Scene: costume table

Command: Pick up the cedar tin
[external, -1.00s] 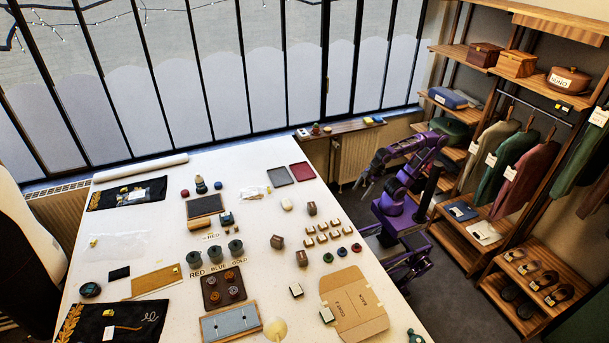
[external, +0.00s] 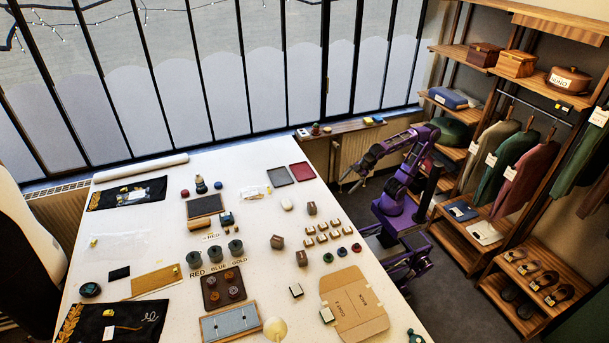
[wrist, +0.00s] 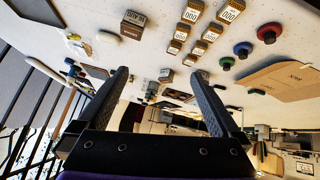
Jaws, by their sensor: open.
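Small dark brown box-shaped tins stand on the white table; one (external: 312,208) is near the right edge and others (external: 277,242) (external: 302,258) are further forward. I cannot tell for sure which is the cedar tin. In the wrist view, a brown tin (wrist: 133,24) with a pale printed label appears above my left finger, its text too small to read surely. A smaller-looking brown tin (wrist: 166,75) shows further off between the fingers. My gripper (wrist: 160,73) is open and empty. In the external view, my gripper (external: 346,186) is off the table's right edge, apart from every tin.
Several small pale-labelled blocks (external: 321,238) stand beside the tins. Green, blue and red round pieces (external: 343,251) and a flat cardboard piece (external: 353,305) lie nearer the front right. A white oval piece (external: 287,204) lies left of the rear tin. Shelving (external: 480,215) stands at the right.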

